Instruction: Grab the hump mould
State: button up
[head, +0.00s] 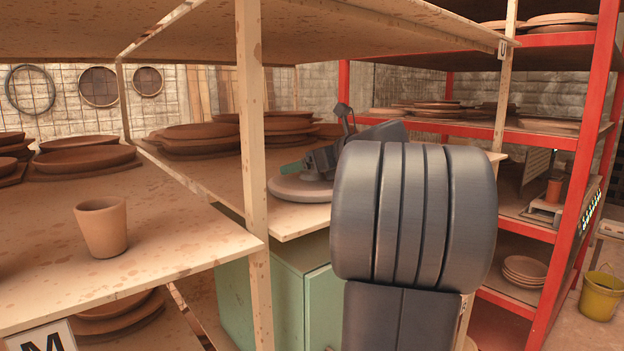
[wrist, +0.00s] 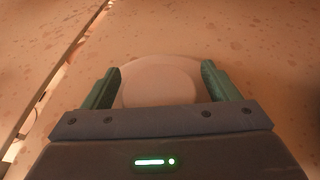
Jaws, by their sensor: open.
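The hump mould appears to be the pale, round, low disc (head: 296,188) on the middle wooden shelf, just behind the upright post. In the wrist view the mould (wrist: 160,82) lies between my two green fingers, its near side hidden by the gripper body. My gripper (wrist: 160,69) is open, with one finger on either side of the mould. In the head view my gripper (head: 293,168) is over the mould and covers its right part. I cannot tell whether the fingers touch it.
A wooden post (head: 252,150) stands in front, left of the mould. Stacked clay plates (head: 200,138) lie behind on the same shelf. A clay cup (head: 101,228) stands on the left shelf. A red rack (head: 570,180) is at right. Bare shelf surrounds the mould in the wrist view.

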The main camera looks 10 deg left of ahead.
jog(key=c, duration=1.5)
jog(key=shift+r, duration=0.1)
jog(key=shift+c, duration=0.7)
